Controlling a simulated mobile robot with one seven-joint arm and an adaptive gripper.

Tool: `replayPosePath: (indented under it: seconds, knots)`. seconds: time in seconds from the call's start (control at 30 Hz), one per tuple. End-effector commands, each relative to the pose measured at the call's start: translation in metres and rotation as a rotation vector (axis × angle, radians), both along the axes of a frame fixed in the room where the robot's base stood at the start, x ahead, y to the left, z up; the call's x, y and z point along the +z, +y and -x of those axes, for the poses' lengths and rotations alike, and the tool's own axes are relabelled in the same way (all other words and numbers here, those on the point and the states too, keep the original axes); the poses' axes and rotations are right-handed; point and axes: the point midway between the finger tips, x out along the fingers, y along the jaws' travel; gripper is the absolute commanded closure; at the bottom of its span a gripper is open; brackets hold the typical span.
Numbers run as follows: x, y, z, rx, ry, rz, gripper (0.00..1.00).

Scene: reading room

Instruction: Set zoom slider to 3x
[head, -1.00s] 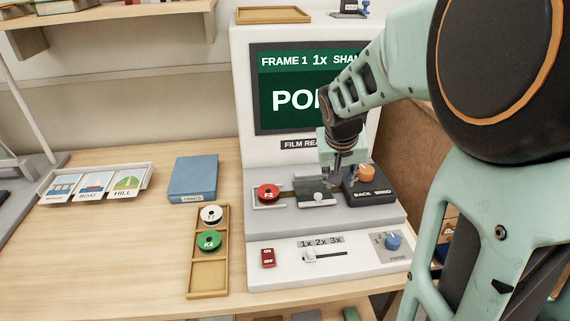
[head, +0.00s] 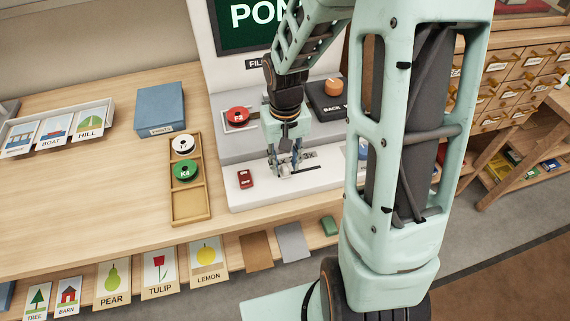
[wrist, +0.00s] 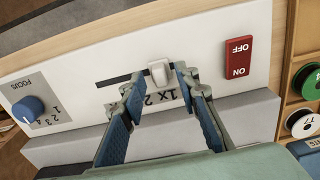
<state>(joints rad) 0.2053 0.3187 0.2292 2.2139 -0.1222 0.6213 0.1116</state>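The zoom slider has a pale knob (wrist: 160,72) at the right end of its dark slot (wrist: 115,80) in the wrist view, on the 1x side. In the head view the knob (head: 284,171) shows just below my gripper (head: 284,163). In the wrist view my gripper (wrist: 157,85) is open, its fingertips apart on either side of the knob with gaps showing. The fingers partly cover the zoom labels (wrist: 172,98). The reader's screen (head: 250,20) is cut off at the top, so its zoom reading is out of view.
A red on/off switch (wrist: 238,57) sits beside the slider, and a blue focus knob (wrist: 28,110) on the slot's other side. A tray (head: 190,205) with white and green reels stands left of the reader. A red reel (head: 238,115) sits behind.

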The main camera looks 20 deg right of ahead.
Motion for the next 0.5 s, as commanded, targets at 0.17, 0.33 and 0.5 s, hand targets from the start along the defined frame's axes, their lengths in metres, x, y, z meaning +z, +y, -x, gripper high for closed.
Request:
replayPosePath:
  seconds: [0.17, 0.33, 0.5]
  knots:
    - [-0.0084, 0.0, 0.0002, 0.0, 0.0, 0.0, 0.71]
    - [-0.0085, 0.0, -0.0001, 0.0, -0.001, 0.0, 0.71]
    - [-0.0083, 0.0, -0.0002, -0.001, -0.001, 0.0, 0.83]
